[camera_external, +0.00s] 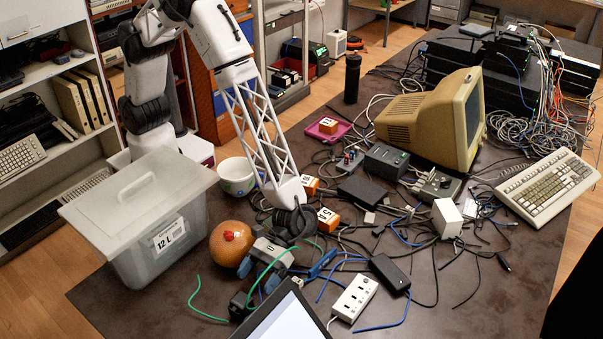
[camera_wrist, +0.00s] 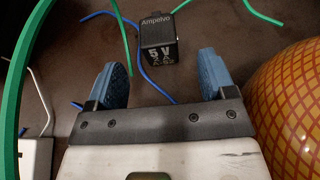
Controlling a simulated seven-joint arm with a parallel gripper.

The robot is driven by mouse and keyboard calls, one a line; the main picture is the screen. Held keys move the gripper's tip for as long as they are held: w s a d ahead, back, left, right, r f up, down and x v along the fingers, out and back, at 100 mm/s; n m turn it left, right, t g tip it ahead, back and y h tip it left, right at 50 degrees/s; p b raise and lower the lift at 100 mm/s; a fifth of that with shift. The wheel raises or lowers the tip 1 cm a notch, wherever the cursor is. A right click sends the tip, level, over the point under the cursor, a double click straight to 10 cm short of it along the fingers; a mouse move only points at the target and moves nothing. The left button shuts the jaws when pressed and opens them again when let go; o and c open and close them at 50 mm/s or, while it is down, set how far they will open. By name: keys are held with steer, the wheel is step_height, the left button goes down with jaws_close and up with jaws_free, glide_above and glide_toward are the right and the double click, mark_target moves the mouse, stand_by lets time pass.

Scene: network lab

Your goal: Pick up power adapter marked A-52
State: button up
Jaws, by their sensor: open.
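A small black power adapter (camera_wrist: 160,42) lies on the dark table, ahead of and between my fingers in the wrist view. It reads "Ampelvo" and "5 V"; the smaller print below is too blurred to read, so I cannot confirm A-52. My gripper (camera_wrist: 163,82) is open and empty, with a blue-padded finger on each side of the adapter's line and a visible gap to it.
The patterned orange ball (camera_wrist: 292,105) is close to my right finger; it also shows in the external view (camera_external: 230,243). A green cable (camera_wrist: 17,80) arcs on the left. A white power strip (camera_external: 354,298), black box (camera_external: 390,273) and lidded bin (camera_external: 150,245) are nearby.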

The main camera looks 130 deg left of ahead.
mark_target(240, 303)
steer(key=shift+x, duration=1.25)
steer(key=shift+d, duration=0.1)
steer(key=shift+x, duration=2.5)
steer(key=shift+w, duration=0.1)
steer(key=shift+c, duration=0.2)
steer(key=c, duration=1)
steer(key=shift+r, duration=0.15)
steer(key=shift+c, duration=0.2)
steer(key=shift+r, duration=4.9)
